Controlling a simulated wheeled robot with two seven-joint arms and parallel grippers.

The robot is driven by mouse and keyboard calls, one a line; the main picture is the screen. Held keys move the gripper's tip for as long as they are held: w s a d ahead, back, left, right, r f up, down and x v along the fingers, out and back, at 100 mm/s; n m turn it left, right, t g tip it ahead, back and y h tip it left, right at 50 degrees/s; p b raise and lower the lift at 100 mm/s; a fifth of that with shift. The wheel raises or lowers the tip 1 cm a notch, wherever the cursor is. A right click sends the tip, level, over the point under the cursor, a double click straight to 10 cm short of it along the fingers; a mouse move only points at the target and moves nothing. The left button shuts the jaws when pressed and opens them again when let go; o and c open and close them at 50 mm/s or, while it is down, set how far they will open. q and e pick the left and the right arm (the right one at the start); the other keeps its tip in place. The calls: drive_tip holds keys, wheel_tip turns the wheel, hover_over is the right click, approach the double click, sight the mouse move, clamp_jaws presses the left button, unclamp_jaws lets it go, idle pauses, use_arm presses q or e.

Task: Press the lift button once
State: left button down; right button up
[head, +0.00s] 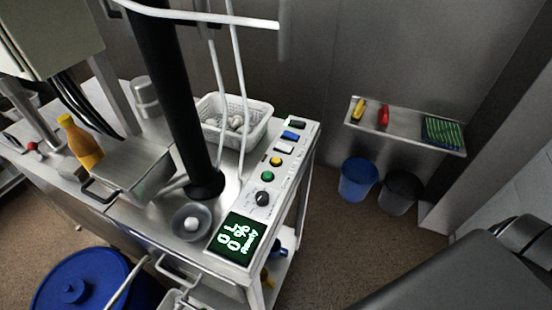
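A control panel (283,155) runs along the right edge of a steel cart. It carries a green round button (267,176), a yellow round button (276,161), a black knob (262,198), a white key (286,147), a blue key (291,135) and a black key (298,125). Their labels are too small to read, so I cannot tell which is the lift button. A dark display (237,238) with glowing green characters sits at the panel's near end.
A black column (172,90) and white tubes rise left of the panel. A white perforated basket (262,127) holds several pale round items. A bowl (190,222), an orange bottle (80,142), a wall shelf (400,130) and a blue bin (358,179) also show.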

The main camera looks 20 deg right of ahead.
clamp_jaws()
idle(1.4)
